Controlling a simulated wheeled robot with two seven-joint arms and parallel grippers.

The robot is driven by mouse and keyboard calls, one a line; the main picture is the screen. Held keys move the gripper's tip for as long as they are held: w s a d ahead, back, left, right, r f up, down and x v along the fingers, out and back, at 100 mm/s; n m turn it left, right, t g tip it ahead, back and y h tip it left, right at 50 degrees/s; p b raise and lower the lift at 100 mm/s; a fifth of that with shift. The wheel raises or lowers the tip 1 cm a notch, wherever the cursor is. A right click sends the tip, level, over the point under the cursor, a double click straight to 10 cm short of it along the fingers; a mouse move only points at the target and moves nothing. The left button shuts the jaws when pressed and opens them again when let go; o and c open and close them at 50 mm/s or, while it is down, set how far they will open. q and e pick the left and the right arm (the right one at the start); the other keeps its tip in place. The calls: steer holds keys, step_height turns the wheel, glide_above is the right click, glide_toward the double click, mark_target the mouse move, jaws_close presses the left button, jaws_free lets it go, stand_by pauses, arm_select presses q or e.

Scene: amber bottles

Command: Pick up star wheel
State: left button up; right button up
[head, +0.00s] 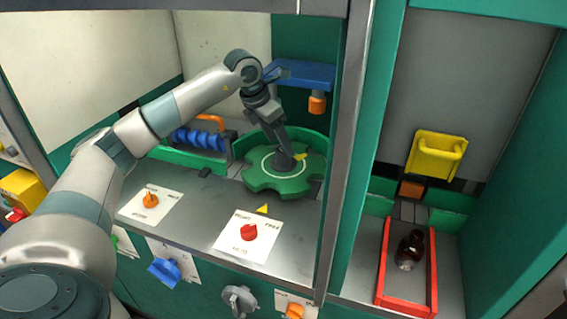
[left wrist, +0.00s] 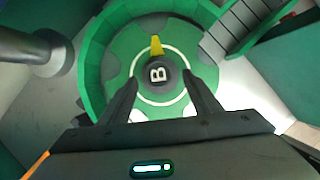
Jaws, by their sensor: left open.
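The star wheel is a green notched disc (head: 262,181) with a white ring, a dark central hub and a yellow pointer. It lies flat inside a curved green guard on the grey machine deck. My left gripper (head: 284,150) points down over the hub. In the left wrist view, the open fingers (left wrist: 160,78) stand either side of the dark hub marked "B" (left wrist: 158,74), with the green wheel (left wrist: 117,68) around it. I cannot tell how far down beside the hub the fingertips reach. My right gripper is not in view.
A blue screw (head: 197,139) lies left of the wheel. A blue bracket (head: 303,73) stands behind it. A panel with a red knob (head: 249,232) is in front. A grey post (head: 345,150) separates the right bay, where a brown bottle (head: 410,249) lies in a red tray (head: 381,262).

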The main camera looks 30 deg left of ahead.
mark_target(282, 150)
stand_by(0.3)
arm_select(q)
steer(key=shift+p+x, duration=1.1)
steer(key=shift+p, duration=0.05)
steer(key=shift+p+x, duration=0.5)
steer(key=shift+x, duration=0.55)
steer(key=shift+w+f, duration=0.2)
steer(key=shift+f, duration=0.3)
steer(key=shift+a, duration=0.1)
steer(key=c, duration=1.4)
steer(key=shift+r, duration=0.1)
